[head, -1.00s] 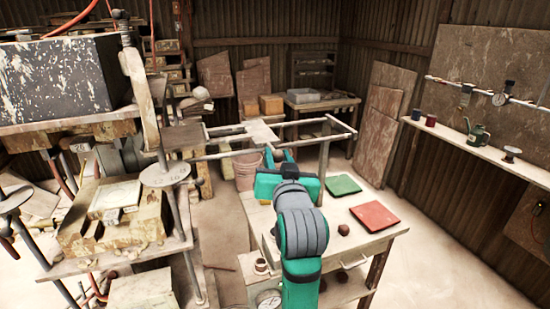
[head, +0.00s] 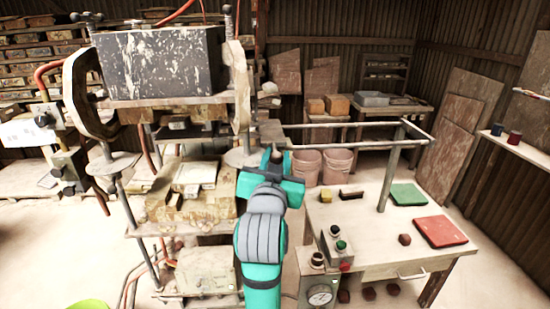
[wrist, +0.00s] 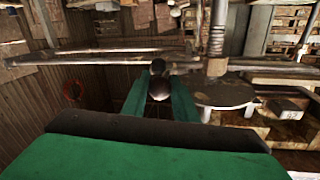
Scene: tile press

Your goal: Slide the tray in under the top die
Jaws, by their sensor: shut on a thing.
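The top die (head: 160,62), a dark block with pale flecks, hangs in the press at the left of the head view. Below it, across a gap, a pale plate (head: 194,173) lies on the yellowish lower block. My gripper (head: 277,157) is just right of the press's right upright, at the left part of the rails (head: 350,124). In the wrist view my green fingers (wrist: 158,88) are shut around a dark round knob, apparently the tray's handle. The tray itself is mostly hidden behind my gripper, and I cannot make out its edges.
The press's right upright (head: 238,85) and its round collar (wrist: 225,92) are close to my gripper. A bench on the right carries a green tile (head: 407,194), a red tile (head: 440,231) and a control box (head: 335,247). Pink buckets (head: 337,165) stand behind the rails.

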